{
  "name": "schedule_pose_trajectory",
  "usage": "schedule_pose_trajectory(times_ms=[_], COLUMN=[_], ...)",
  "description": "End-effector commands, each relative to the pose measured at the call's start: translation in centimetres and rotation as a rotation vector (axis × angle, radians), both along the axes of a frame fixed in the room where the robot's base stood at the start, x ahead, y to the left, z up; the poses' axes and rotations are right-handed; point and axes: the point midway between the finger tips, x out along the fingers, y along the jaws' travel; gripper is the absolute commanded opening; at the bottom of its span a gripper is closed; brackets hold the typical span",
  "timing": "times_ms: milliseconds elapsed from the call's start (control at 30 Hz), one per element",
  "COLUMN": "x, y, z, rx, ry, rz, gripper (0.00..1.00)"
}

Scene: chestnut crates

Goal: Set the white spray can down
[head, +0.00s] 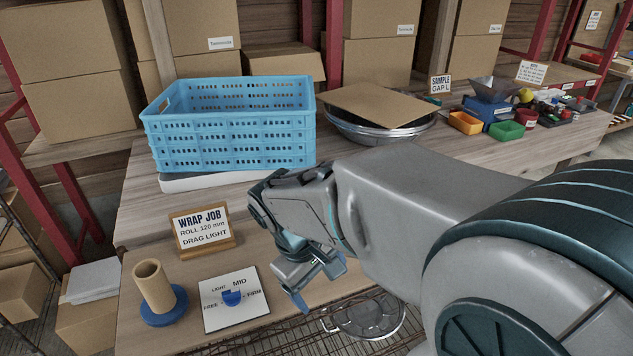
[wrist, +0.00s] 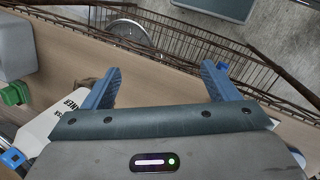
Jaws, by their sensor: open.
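My gripper (head: 318,285) is open over the front part of the wooden bench, pointing down. In the wrist view its two blue fingers (wrist: 161,72) stand wide apart with nothing between them. A white thing with dark lettering (wrist: 45,127) lies left of the fingers in the wrist view, partly covered by my gripper body. I cannot tell whether it is the white spray can. No white spray can shows clearly in the head view, where my arm hides part of the bench.
A blue crate (head: 230,145) stands at the back left. The wrap job sign (head: 203,230), cardboard roll on a blue base (head: 154,287) and dial card (head: 222,313) are left of my gripper. A wire rack (wrist: 190,50) is below the bench edge. Green (wrist: 15,93) and grey (wrist: 15,48) things are left.

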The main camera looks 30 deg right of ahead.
Motion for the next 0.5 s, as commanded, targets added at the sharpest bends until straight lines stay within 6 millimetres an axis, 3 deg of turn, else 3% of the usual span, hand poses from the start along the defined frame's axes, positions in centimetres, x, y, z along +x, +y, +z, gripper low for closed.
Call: schedule_pose_trajectory(times_ms=[267,500], x=[4.2,9.9], y=[-4.7,-7.2], z=[0.0,0.1], rx=[-0.345,-0.656], ry=[0.407,0.733], rz=[0.312,0.558], gripper=[0.81,0.81])
